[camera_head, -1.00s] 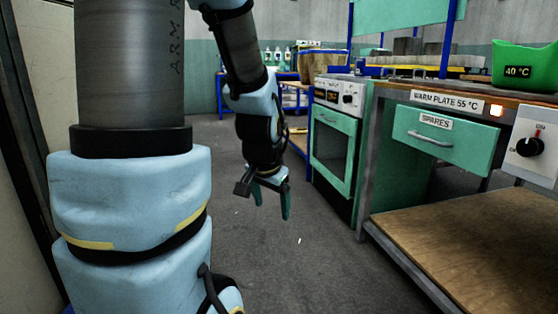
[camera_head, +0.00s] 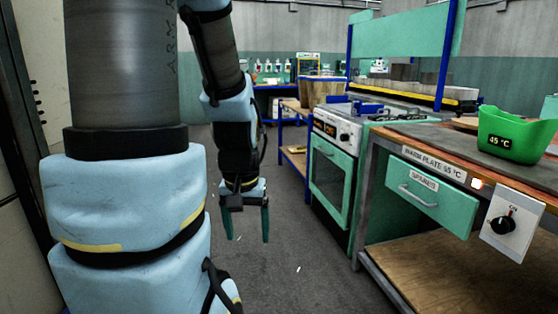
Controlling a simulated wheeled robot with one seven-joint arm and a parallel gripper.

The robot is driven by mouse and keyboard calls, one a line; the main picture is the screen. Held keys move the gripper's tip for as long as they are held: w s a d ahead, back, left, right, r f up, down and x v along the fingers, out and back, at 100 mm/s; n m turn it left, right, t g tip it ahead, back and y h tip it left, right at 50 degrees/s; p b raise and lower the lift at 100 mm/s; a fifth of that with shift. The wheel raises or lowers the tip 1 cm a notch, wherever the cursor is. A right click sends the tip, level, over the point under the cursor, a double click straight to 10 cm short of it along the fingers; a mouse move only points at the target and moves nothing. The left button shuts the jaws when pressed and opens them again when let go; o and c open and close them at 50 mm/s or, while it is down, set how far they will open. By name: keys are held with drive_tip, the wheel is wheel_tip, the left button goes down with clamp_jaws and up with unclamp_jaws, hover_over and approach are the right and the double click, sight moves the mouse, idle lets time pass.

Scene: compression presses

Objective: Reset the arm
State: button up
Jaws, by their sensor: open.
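My gripper (camera_head: 246,232) hangs at the end of my arm, pointing down over the grey floor, left of the green oven. Its two green fingers are apart and nothing is between them. My arm runs down from the top of the view, with the forearm roughly vertical. The gripper touches nothing that I can see.
The green oven (camera_head: 332,178) stands right of my gripper, with a hob on top. The grey floor (camera_head: 300,262) is clear below.

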wheel_tip(320, 180, up, 20)
drive_tip(key=p, duration=1.8)
drive_tip(key=shift+r, duration=0.2)
